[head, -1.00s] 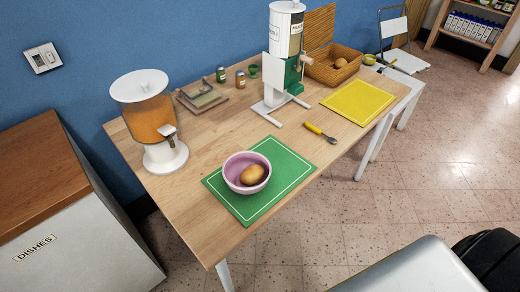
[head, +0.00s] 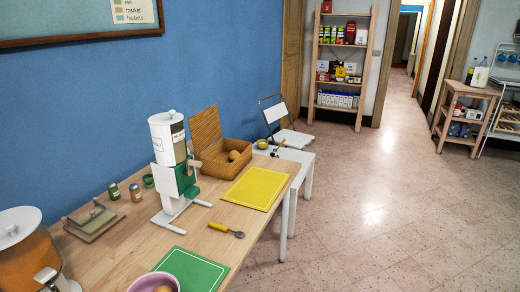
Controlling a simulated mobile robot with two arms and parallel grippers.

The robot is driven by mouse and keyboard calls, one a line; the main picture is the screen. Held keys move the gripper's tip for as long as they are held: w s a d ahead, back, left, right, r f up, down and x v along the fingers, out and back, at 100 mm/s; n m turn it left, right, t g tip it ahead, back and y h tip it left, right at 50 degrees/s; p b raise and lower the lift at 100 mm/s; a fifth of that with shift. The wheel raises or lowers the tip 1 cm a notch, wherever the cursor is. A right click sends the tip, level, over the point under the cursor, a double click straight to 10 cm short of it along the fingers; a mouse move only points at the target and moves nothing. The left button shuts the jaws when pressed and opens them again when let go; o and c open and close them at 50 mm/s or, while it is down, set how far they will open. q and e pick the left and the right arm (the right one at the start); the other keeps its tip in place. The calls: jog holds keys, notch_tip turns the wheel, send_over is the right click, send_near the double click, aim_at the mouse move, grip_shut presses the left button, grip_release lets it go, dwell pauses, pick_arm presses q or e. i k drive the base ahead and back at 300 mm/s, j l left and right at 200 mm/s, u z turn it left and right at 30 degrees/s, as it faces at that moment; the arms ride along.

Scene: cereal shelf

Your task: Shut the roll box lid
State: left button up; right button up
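The roll box (head: 226,164) is a brown wicker box at the back right of the wooden table, near the blue wall. Its woven lid (head: 205,130) stands up open at the box's back left side. A round brown roll (head: 234,155) shows inside the box. The cereal dispenser (head: 172,165) stands just left of the box and partly overlaps it in the view. Neither of my grippers is in view.
A yellow mat (head: 255,188), a yellow-handled scoop (head: 226,230) and a green mat (head: 188,268) with a pink bowl (head: 152,283) lie on the table. A small white side table (head: 292,158) adjoins its far end. Open floor (head: 370,210) lies to the right.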

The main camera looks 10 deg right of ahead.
aim_at(205, 128)
jog(key=i+l, duration=0.15)
jog(key=l, duration=0.2)
jog(key=i+l, duration=0.15)
jog(key=l, duration=0.2)
jog(key=i+l, duration=0.2)
jog(key=l, duration=0.15)
jog(key=i+l+u, duration=0.1)
jog(key=l, duration=0.25)
jog(key=i+l, duration=0.2)
jog(key=l, duration=0.2)
